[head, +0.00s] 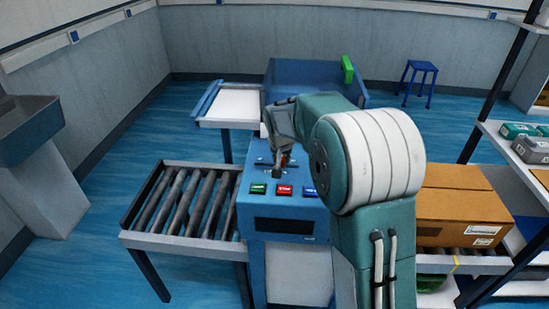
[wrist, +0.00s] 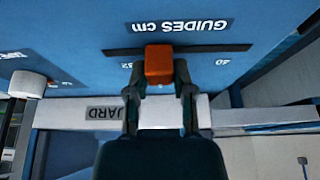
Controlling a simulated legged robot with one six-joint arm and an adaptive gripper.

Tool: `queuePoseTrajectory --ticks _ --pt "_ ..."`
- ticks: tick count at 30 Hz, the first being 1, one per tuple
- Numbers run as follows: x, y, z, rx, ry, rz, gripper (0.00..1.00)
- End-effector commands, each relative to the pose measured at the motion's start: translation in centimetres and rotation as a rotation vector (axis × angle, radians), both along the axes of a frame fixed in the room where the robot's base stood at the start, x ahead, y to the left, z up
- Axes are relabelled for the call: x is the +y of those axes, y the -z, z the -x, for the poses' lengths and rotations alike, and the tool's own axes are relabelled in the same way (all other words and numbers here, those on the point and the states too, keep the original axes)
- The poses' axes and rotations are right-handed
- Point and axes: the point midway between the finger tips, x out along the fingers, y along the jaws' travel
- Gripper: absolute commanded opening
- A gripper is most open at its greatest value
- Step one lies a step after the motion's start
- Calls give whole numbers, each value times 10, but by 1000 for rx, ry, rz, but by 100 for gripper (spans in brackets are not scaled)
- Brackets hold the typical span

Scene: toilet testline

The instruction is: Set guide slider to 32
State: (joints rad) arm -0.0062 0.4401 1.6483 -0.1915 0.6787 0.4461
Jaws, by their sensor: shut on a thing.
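The orange-red guide slider knob (wrist: 158,65) sits in a dark slot (wrist: 210,49) on the blue console panel, under an upside-down "GUIDES cm" label (wrist: 181,27) in the wrist view. My gripper (wrist: 158,82) is shut on the knob, one finger on each side. The knob stands between the "40" mark (wrist: 222,62) on the right and a mark that seems to read "32" (wrist: 125,65) on the left, closer to the latter. The left finger is close to that mark. In the head view, my gripper (head: 279,168) is down at the console top (head: 256,177), and the slider scale is unreadable.
Green (head: 257,188), red (head: 284,190) and blue (head: 309,191) buttons line the console front. A roller conveyor (head: 185,205) stands left and a cardboard box (head: 460,207) right. A white knob (wrist: 27,84) is at the wrist view's left. A "GUARD"-like label (wrist: 113,112) is partly hidden.

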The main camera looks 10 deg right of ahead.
Motion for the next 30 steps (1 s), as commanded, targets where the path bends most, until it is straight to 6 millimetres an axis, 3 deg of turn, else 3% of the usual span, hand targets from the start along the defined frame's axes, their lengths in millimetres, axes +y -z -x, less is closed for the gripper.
queuePoseTrajectory --ticks 4,14,15,17,30 --pt "-27 3 12 15 7 -2 0" --pt "-33 4 16 20 3 1 0" --pt "-33 4 16 20 3 1 36" --pt "-34 4 16 19 3 1 62" --pt "-31 -1 13 10 2 1 66"
